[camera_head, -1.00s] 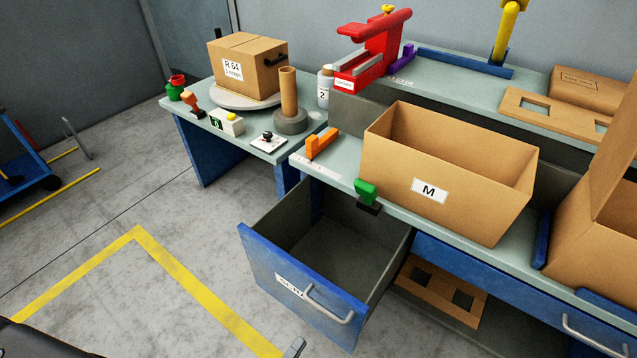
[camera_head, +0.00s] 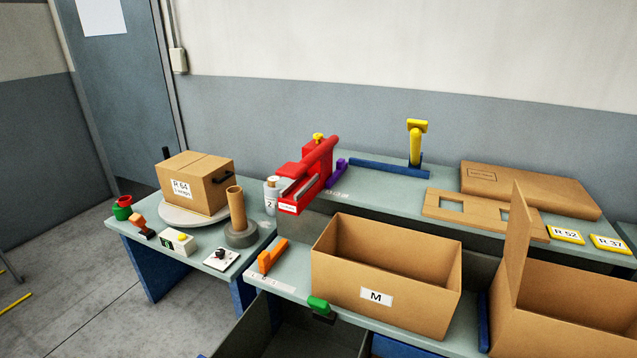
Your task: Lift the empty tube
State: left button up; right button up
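A brown cardboard-like tube (camera_head: 236,207) stands upright in a dark grey round base (camera_head: 241,236) on the left table. No yarn shows on it. It is at the table's right side, in front of a closed box. Neither of my grippers shows in the head view.
The left table (camera_head: 188,258) also bears a closed box (camera_head: 196,183) on a round plate, a white bottle (camera_head: 271,195), a stamp (camera_head: 143,226) and a small white device (camera_head: 179,242). An open box marked M (camera_head: 376,297) stands on the right bench. An open drawer (camera_head: 285,338) lies below.

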aim_at(235, 194)
jog(key=z, duration=0.55)
jog(key=k, duration=1.35)
jog(key=u, duration=0.1)
jog(key=i, duration=0.8)
jog(key=u, duration=2.3)
jog(key=i, duration=2.15)
